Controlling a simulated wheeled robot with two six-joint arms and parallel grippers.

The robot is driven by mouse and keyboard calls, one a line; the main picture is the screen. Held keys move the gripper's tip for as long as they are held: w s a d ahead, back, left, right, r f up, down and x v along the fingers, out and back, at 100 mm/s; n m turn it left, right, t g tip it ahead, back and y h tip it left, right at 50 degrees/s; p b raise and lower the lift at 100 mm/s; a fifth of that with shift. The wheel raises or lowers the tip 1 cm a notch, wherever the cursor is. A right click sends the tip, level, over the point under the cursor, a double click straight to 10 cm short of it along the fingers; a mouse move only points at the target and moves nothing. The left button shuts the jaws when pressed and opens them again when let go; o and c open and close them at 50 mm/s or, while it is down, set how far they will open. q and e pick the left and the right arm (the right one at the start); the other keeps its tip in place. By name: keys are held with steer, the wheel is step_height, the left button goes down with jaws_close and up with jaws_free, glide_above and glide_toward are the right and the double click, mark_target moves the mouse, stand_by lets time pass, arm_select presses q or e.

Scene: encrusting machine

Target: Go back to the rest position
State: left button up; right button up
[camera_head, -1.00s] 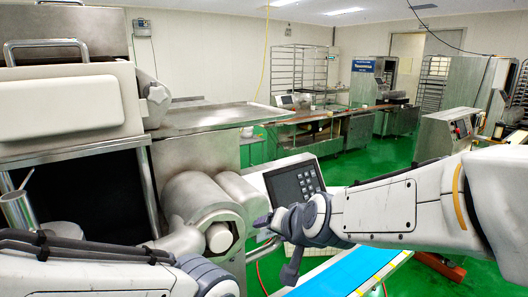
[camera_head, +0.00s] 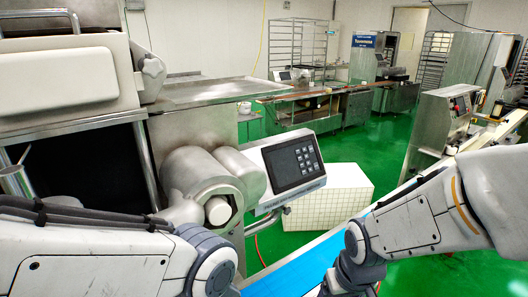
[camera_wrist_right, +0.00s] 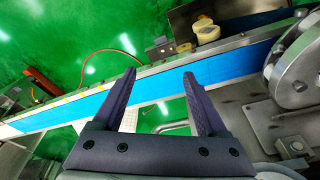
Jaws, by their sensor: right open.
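My right arm comes in from the right in the head view and bends down over the blue conveyor belt (camera_head: 306,262); its gripper is below the picture there. In the right wrist view my right gripper (camera_wrist_right: 157,75) is open and empty, its two dark fingers apart above the blue belt (camera_wrist_right: 150,105). My left arm crosses the lower left of the head view, in front of the encrusting machine (camera_head: 205,180). My left gripper is out of view. The control panel (camera_head: 290,168) with screen and keypad shows in full.
A white tiled box (camera_head: 328,195) stands on the green floor behind the belt. In the wrist view, metal machine parts (camera_wrist_right: 285,110) lie close on the right. Open green floor (camera_wrist_right: 60,35) lies beyond the belt.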

steer(key=s+a+r+n+g, duration=0.1)
steer(key=s+a+r+n, duration=0.1)
steer(key=s+a, duration=0.3)
steer(key=s+a+r+n+g, duration=0.1)
steer(key=s+a+r+n, duration=0.1)
steer(key=s+a+n, duration=0.2)
steer(key=s, duration=0.3)
steer(key=shift+a+r+y, duration=0.3)
steer(key=shift+a+r, duration=0.05)
steer(key=shift+a, duration=0.05)
